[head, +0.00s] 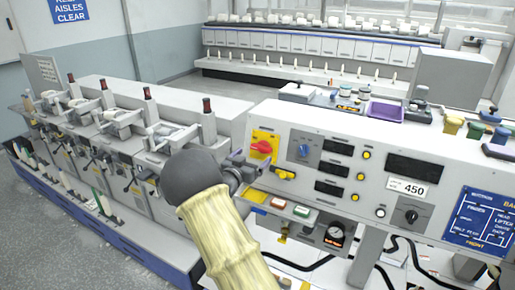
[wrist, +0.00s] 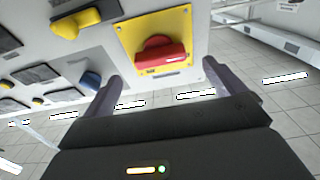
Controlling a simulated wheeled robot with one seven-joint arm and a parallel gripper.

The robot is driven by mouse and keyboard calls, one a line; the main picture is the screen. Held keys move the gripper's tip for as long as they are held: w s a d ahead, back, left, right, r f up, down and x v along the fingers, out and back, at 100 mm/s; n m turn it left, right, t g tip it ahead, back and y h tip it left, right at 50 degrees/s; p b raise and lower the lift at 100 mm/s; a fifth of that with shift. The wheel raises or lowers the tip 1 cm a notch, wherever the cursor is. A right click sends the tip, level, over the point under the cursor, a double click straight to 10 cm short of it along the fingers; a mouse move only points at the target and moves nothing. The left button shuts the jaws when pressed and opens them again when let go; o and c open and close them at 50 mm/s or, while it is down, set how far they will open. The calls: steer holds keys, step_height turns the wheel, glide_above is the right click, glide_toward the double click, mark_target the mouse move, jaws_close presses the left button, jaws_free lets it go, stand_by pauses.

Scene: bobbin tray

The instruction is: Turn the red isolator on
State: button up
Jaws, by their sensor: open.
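The red isolator (head: 262,147) is a red rotary handle on a yellow plate (head: 268,136), at the left end of the control panel. In the wrist view the red handle (wrist: 162,54) lies roughly level across the picture on its yellow plate (wrist: 127,38). My gripper (head: 246,164) is just in front of the panel, close to the isolator. In the wrist view my gripper's fingers (wrist: 163,72) are apart, one to each side of the handle and nearer to me. Nothing is between them. I cannot tell any contact with the handle.
A yellow knob (head: 284,174) sits just below right of the isolator, and a blue knob (head: 303,150) to its right. Red (head: 278,202) and green (head: 301,211) buttons are lower down. A winding machine with bobbins (head: 207,122) stands left. Floor shows beyond the panel's edge.

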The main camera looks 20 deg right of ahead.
mark_target(259, 150)
steer(key=p+x, duration=0.1)
steer(key=x, duration=0.3)
steer(key=shift+w+d, duration=0.3)
steer(key=c, duration=1)
